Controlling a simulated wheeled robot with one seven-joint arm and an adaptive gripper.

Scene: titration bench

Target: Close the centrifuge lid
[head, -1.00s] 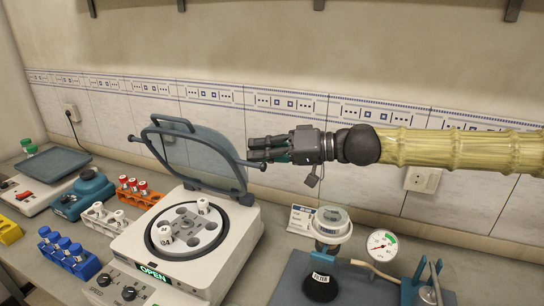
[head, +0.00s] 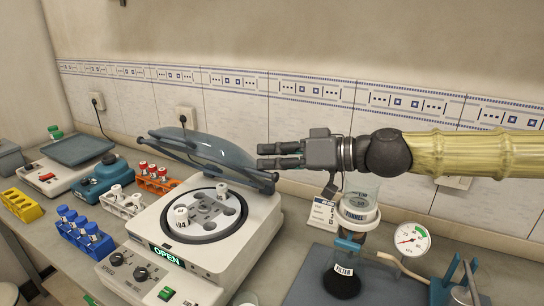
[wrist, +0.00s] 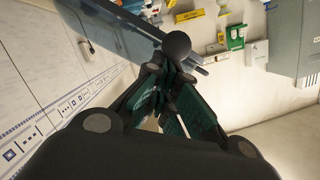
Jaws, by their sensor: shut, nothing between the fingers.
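The centrifuge (head: 200,255) stands on the bench with its display (head: 165,255) reading OPEN. Its translucent blue-grey lid (head: 205,149) is tilted partway down over the back of the bowl. My gripper (head: 264,155) is shut and empty, at the lid's right side, fingers pointing left and overlapping the lid's edge in the picture. In the wrist view the fingers (wrist: 168,88) are together beside the lid (wrist: 112,32); actual contact is unclear.
Tube racks in blue (head: 82,238), white (head: 122,207) and orange (head: 156,181) stand left of the centrifuge. A filter flask (head: 342,280) with a funnel (head: 358,215) and a pressure gauge (head: 411,238) stand to the right, below my arm. The wall is close behind.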

